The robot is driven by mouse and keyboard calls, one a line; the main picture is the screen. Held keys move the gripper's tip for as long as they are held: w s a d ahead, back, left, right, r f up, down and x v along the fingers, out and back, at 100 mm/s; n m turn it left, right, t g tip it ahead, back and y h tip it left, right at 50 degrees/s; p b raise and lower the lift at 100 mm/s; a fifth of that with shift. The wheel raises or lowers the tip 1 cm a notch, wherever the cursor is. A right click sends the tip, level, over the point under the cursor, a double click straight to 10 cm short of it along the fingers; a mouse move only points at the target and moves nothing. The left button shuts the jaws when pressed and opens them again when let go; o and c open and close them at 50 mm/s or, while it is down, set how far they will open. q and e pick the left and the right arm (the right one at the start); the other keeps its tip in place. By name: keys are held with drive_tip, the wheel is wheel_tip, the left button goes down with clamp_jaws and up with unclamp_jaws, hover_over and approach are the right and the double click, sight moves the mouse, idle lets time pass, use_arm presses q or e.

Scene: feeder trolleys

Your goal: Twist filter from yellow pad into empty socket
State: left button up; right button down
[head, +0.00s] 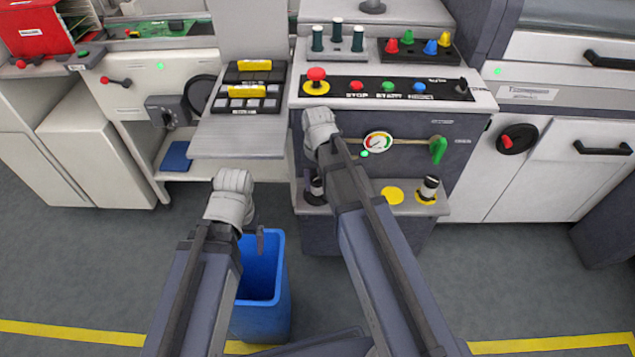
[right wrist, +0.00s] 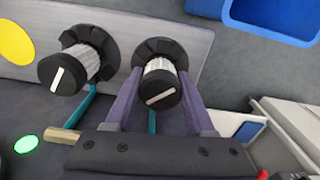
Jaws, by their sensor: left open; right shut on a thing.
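My right gripper (right wrist: 161,82) is shut on a filter (right wrist: 160,88), a pale ribbed cylinder with a black cap and white bar. This filter stands upright at a black socket (right wrist: 183,50); I cannot tell how deep it sits. A second filter (right wrist: 77,65) stands in the neighbouring black socket (right wrist: 108,50). An empty yellow pad (right wrist: 12,42) lies beyond it and also shows in the head view (head: 392,195). Another filter (head: 429,187) stands on yellow at the shelf's right end. My right arm hides part of the shelf. My left gripper (head: 260,240) is open and empty.
A blue bin (head: 262,310) stands on the floor below my left gripper. Above the shelf are a gauge (head: 378,143), a green-handled valve (head: 438,149) and a panel with a red knob (head: 316,76). A grey side table (head: 235,138) juts out on the left.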

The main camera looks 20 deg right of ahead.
drive_tip(key=shift+n, duration=0.5)
drive_tip(key=n, duration=0.3)
unclamp_jaws()
idle(0.6)
drive_tip(key=shift+r, duration=0.1)
drive_tip(key=shift+r+p, duration=3.95)
drive_tip(key=shift+p, duration=0.05)
drive_tip(key=shift+f, duration=0.1)
wheel_tip(320, 180, down, 7)
drive_tip(key=b, duration=0.7)
